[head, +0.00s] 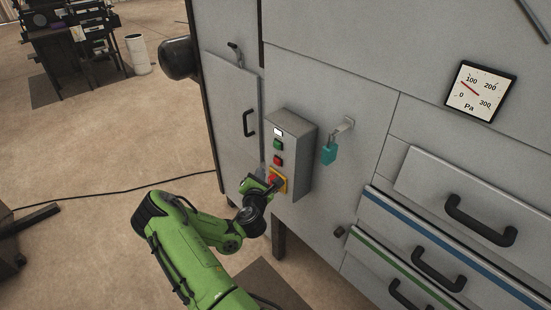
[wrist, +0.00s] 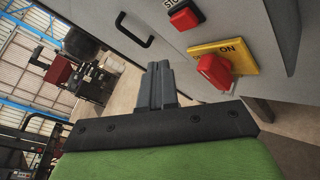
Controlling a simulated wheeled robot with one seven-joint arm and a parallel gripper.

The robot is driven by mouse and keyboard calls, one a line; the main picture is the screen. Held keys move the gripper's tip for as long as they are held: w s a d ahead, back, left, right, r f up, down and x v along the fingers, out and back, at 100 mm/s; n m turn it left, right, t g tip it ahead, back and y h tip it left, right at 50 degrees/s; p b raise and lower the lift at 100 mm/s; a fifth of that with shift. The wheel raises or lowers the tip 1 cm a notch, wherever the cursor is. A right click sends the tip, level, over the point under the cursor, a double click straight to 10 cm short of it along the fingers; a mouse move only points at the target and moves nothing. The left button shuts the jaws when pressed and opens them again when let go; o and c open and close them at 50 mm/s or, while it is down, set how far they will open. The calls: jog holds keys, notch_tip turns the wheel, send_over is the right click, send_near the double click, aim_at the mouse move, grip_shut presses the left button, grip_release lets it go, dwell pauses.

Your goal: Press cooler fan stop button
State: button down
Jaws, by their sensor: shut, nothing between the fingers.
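A grey control box (head: 297,140) is fixed to the grey cabinet front in the head view. It carries a green button (head: 277,144), and below that a red button (head: 278,160). The red button (wrist: 184,16) shows at the top of the wrist view beside a partly cut-off label that seems to read "STOP". Below it, a red rotary switch (wrist: 215,72) sits on a yellow plate (wrist: 240,57) marked "ON". My gripper (wrist: 159,68) is shut and empty, to the left of the switch in the wrist view. I cannot tell whether it touches anything.
A teal padlock (head: 328,153) hangs from a hasp right of the box. Drawers with black handles (head: 480,222) and a pressure gauge (head: 480,91) are farther right. A black cable (head: 110,191) crosses the floor. Open floor lies to the left.

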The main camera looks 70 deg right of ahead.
aim_at(276, 162)
jog(key=shift+s+d+p, duration=0.4)
jog(key=shift+d+p, duration=0.1)
jog(key=shift+d, duration=0.2)
jog(key=shift+s+d+p, duration=0.35)
jog(key=shift+d+p, duration=0.1)
jog(key=shift+d, duration=0.25)
dwell(0.9)
jog(key=shift+s+d+p, duration=0.2)
jog(key=shift+d+p, duration=0.1)
jog(key=shift+d, duration=0.1)
jog(key=shift+s+d+p, duration=0.2)
jog(key=shift+d+p, duration=0.2)
dwell(0.5)
jog(key=shift+a, duration=0.1)
jog(key=shift+w+a+b, duration=0.4)
jog(key=shift+a+b, duration=0.3)
jog(key=shift+b, duration=0.1)
